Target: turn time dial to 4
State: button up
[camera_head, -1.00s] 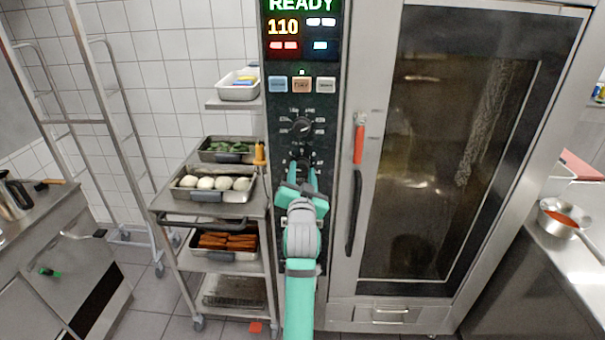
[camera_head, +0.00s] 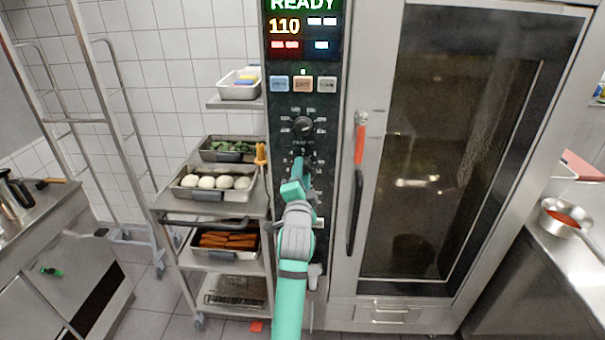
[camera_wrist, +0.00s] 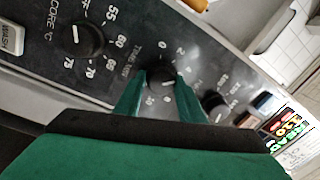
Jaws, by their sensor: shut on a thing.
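The time dial (camera_wrist: 160,75) is a round black knob on the oven's dark control panel, centred in the wrist view. Its label and printed numbers, including 0 and 2 above it, ring it. My gripper (camera_wrist: 160,82) has its green fingers closed on both sides of this knob. A light mark shows on the knob, but I cannot read exactly which number it faces. In the head view my gripper (camera_head: 301,167) reaches up to the panel below the upper mode dial (camera_head: 303,125) and hides most of the time dial.
The core temperature dial (camera_wrist: 82,38) sits left of the time dial in the wrist view. The oven door handle (camera_head: 356,190) is close to the right of my arm. A trolley with food trays (camera_head: 212,185) stands to the left.

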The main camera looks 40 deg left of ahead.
jog(key=shift+r+m, duration=0.3)
jog(key=shift+r, duration=0.05)
jog(key=o, duration=1)
jog(key=shift+a, duration=0.1)
jog(key=shift+f, duration=0.15)
jog(key=v, duration=1.1)
